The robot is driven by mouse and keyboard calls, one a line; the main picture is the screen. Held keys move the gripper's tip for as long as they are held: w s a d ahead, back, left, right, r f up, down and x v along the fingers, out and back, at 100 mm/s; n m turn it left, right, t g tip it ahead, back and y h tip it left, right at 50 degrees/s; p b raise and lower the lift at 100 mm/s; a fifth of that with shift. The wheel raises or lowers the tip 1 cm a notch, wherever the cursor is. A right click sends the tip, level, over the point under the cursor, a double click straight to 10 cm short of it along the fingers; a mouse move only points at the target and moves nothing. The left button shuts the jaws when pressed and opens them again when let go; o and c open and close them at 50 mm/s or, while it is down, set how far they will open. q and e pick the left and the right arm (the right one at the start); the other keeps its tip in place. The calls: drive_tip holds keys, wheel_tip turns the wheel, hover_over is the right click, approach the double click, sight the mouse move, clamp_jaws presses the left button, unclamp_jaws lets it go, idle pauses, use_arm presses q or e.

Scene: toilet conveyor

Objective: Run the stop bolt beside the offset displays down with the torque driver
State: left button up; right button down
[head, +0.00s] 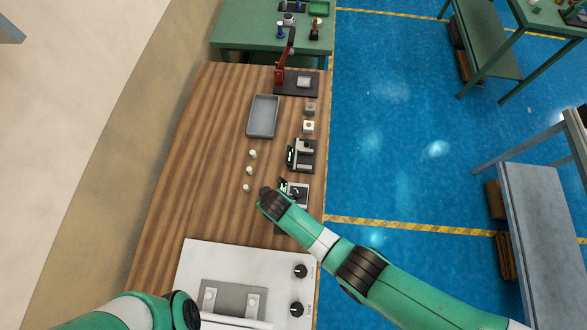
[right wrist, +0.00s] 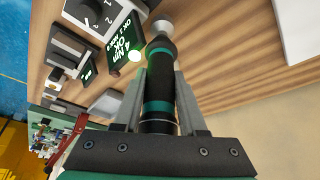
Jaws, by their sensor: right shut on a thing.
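In the right wrist view my right gripper (right wrist: 158,92) is shut on the torque driver (right wrist: 160,62), a black tool with teal bands and a silver front end pointing away from the gripper. A dark display (right wrist: 120,42) with green text, reading about "4 Nm OK", is close beside the driver. In the head view my right arm reaches over the near fixture with small displays (head: 284,186), and its dark wrist hides the gripper and driver. The stop bolt cannot be made out; whether the driver touches it cannot be told. My left gripper is out of view.
Three small white pieces (head: 249,171) stand left of the fixtures. A second display fixture (head: 301,155), white block (head: 308,127), grey tray (head: 263,116) and red lever press (head: 281,70) are farther back. A white panel with black knobs (head: 245,262) is in front. The bench's left side is clear.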

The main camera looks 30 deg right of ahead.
drive_tip(key=shift+d, duration=0.1)
drive_tip(key=shift+d+r+p, duration=0.1)
drive_tip(key=shift+r+p, duration=0.65)
wheel_tip(320, 180, up, 4)
drive_tip(key=p, duration=0.3)
drive_tip(key=shift+f+p, duration=0.15)
drive_tip(key=shift+p, duration=0.15)
